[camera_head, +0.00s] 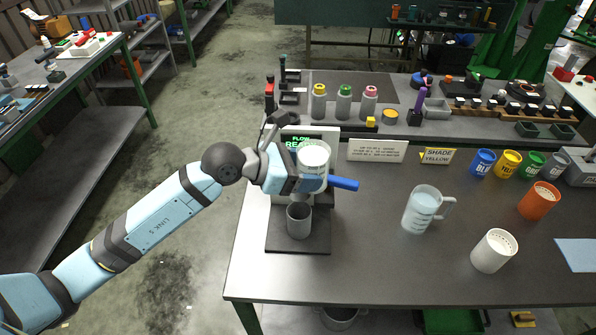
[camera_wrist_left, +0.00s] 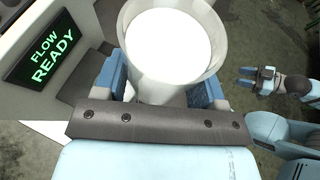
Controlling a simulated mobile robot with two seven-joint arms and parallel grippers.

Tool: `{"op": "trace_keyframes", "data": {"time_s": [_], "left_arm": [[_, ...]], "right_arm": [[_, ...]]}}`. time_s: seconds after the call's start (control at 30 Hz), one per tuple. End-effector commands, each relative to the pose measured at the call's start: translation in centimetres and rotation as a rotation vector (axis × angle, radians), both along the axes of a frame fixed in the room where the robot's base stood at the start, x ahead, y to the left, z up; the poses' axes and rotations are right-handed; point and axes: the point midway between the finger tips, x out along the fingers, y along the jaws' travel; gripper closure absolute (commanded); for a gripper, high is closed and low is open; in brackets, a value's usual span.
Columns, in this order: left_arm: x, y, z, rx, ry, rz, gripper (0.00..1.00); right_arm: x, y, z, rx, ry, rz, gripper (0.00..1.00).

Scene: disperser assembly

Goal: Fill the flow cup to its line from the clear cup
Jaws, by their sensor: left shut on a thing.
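My left gripper (camera_head: 312,182) is shut on a pale, see-through-looking cup (camera_head: 314,156), which I take to be the clear cup. White liquid fills much of it. The wrist view shows the cup (camera_wrist_left: 170,85) between blue fingers. It looks upright in front of the flow stand (camera_head: 292,188), whose sign (camera_wrist_left: 42,50) reads "FLOW READY". The flow cup cannot be made out; the held cup and gripper cover that part of the stand. A grey beaker (camera_head: 299,221) stands below on the dark base. My right gripper (camera_wrist_left: 246,77) shows in the wrist view, fingers apart and empty.
Several coloured cups and bottles line the back. The table's (camera_head: 385,265) front middle is clear.

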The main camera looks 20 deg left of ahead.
Motion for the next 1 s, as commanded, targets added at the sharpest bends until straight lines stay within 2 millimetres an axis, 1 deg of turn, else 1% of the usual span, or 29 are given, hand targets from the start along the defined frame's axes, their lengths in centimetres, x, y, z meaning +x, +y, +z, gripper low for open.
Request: {"op": "trace_keyframes", "data": {"time_s": [0.23,0.67,1.0], "left_arm": [[-0.02,0.61,0.38,0.0,-0.002,0.013,0.69],[-0.03,0.65,0.48,-0.006,0.003,0.014,0.69],[-0.27,0.39,0.88,-0.088,0.09,0.015,0.69]], "right_arm": [[0.0,-0.02,0.09,0.0,0.0,0.0,0.57],[0.0,-0.05,0.16,-0.001,0.0,-0.001,0.57],[0.04,-0.14,0.75,-0.002,-0.002,-0.002,0.57]]}}
